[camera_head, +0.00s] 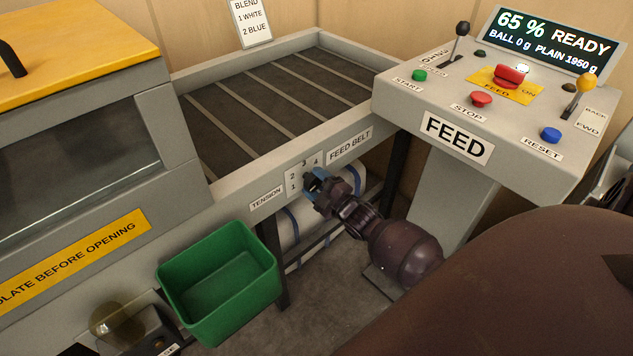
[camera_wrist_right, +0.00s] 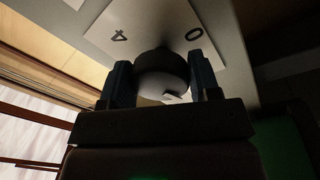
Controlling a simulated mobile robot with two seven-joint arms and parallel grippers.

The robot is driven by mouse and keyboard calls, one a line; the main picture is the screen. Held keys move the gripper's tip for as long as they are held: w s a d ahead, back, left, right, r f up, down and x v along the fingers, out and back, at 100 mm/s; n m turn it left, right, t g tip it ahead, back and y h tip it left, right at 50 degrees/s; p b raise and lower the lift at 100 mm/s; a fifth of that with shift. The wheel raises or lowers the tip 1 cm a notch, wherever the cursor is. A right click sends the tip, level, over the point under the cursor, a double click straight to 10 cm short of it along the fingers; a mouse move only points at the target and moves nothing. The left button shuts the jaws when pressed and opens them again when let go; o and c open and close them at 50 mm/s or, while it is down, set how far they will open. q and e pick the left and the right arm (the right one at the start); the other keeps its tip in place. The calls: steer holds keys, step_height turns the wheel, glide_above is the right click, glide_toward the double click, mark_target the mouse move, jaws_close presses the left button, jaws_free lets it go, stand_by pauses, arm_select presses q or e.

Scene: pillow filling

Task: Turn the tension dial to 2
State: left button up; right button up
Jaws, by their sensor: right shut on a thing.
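The tension dial is a dark round knob (camera_wrist_right: 162,75) on a pale number plate in the right wrist view, where a 4 and a 0 show beside it. Which number the knob points to I cannot tell. My left gripper is not in view.
The feed belt (camera_head: 262,97) runs above the dial. A green bin (camera_head: 218,283) stands at lower left of it. The FEED console (camera_head: 455,138), with levers and buttons, is at right; its screen (camera_head: 545,40) reads 65 % READY. White rolls lie under the belt.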

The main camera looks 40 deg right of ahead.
steer(key=m+h+p, duration=0.1)
steer(key=m, duration=0.5)
steer(key=shift+a, duration=0.15)
steer(key=m, duration=0.3)
steer(key=shift+m, duration=0.4)
steer(key=shift+f+m+h, duration=0.1)
steer(key=shift+m+h, duration=0.2)
steer(key=o, duration=0.9)
